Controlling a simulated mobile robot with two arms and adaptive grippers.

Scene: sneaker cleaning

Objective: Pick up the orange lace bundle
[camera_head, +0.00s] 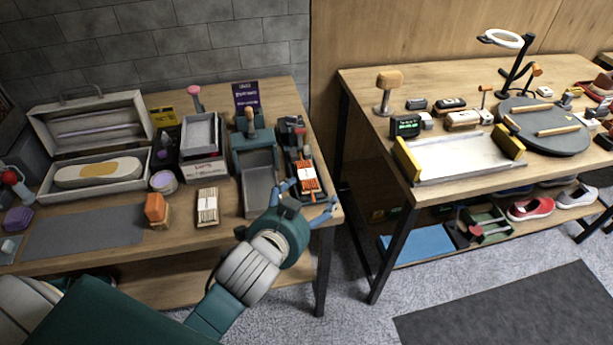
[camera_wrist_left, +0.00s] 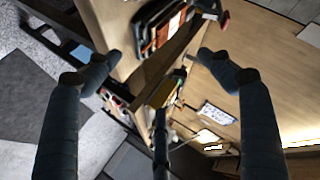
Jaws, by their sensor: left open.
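The orange lace bundle (camera_head: 305,168) has a white band around its middle. It lies in a dark holder near the right end of the left table. My left gripper (camera_head: 308,196) is open, with its fingers spread at the table's front right corner, just short of the bundle. In the left wrist view the open fingers (camera_wrist_left: 158,57) stand wide apart and empty. The orange lace bundle (camera_wrist_left: 163,34) shows beyond and between them. My right gripper is in neither view.
A teal bin (camera_head: 257,185) stands just left of the bundle. A cream lace bundle (camera_head: 208,206) and an orange-topped block (camera_head: 156,210) lie further left. A second table (camera_head: 400,190) stands to the right across a gap. A grey mat (camera_head: 85,232) lies at the left table's front.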

